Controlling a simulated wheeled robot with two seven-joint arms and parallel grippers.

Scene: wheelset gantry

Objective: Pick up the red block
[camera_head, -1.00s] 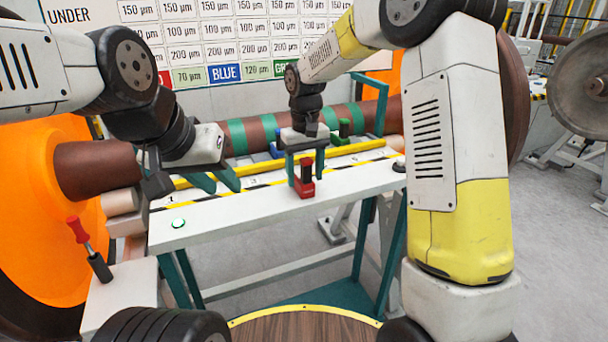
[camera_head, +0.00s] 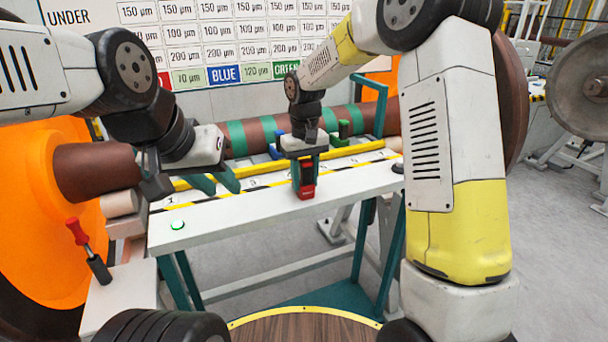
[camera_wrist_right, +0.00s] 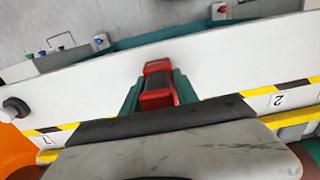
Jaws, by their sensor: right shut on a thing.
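The red block (camera_head: 306,180) stands near the front edge of the white gantry table (camera_head: 250,207). My right gripper (camera_head: 305,172) comes down over it from above, and its two teal fingers are closed on the block's sides. In the right wrist view the red block (camera_wrist_right: 158,88) sits between the two teal fingers, touching both. I cannot tell whether the block is clear of the table top. My left gripper (camera_head: 218,184) is at the left end of the table, its teal fingers spread apart and empty.
A green button (camera_head: 177,225) and a red-handled tool (camera_head: 78,232) are at left.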

